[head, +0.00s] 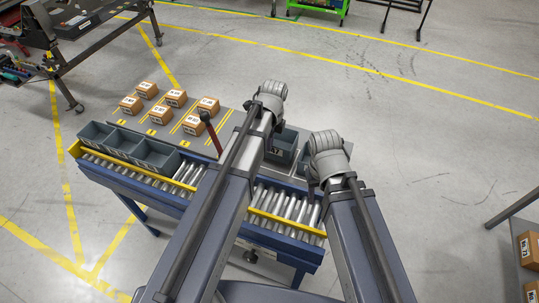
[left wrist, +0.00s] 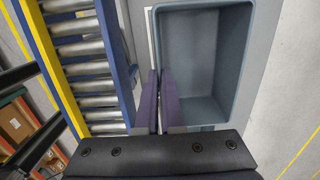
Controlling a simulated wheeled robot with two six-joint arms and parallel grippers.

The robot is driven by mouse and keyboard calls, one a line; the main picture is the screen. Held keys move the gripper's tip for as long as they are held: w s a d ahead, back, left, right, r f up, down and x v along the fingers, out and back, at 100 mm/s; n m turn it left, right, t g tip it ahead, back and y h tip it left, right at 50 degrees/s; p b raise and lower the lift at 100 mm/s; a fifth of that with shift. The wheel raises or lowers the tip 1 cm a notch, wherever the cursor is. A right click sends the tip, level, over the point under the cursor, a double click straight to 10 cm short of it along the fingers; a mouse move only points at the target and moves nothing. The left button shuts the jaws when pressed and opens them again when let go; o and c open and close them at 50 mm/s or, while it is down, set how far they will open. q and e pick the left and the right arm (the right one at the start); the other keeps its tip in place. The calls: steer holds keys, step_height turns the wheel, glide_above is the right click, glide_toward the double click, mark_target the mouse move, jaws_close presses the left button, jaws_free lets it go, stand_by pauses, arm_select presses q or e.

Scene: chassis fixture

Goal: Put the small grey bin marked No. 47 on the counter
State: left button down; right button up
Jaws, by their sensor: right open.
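The small grey bin with a label ending in 47 (head: 283,150) shows between my two forearms in the head view, over the grey counter (head: 232,122). The left wrist view looks into this empty bin (left wrist: 205,60); a white label edge shows along its left wall. My left gripper (left wrist: 160,74) has its dark fingers close together on either side of that wall, shut on it. Whether the bin's base touches the counter cannot be told. My right gripper (head: 312,188) is mostly hidden by its own wrist, just right of the bin; it is open, with nothing seen in it.
Several grey bins (head: 142,147) stand on the left of the blue roller conveyor (head: 280,205), in front of the counter. Open floor lies to the right.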

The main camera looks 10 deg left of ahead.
mark_target(269, 158)
arm_select(q)
steer(key=shift+f+b, duration=1.75)
steer(key=shift+b, duration=0.1)
arm_select(e)
steer(key=shift+f, duration=1.75)
arm_select(q)
steer(key=shift+f, duration=0.2)
arm_select(e)
steer(key=shift+f, duration=0.2)
arm_select(q)
steer(key=c, duration=1.1)
jaws_free()
steer(key=shift+o, duration=0.2)
steer(key=shift+r, duration=0.15)
arm_select(e)
steer(key=shift+r, duration=0.15)
arm_select(q)
steer(key=r+p, duration=1.2)
steer(key=shift+s+d+r, duration=0.1)
steer(key=shift+d, duration=0.25)
arm_select(e)
step_height(269, 158, up, 12)
arm_select(q)
steer(key=shift+s, duration=0.1)
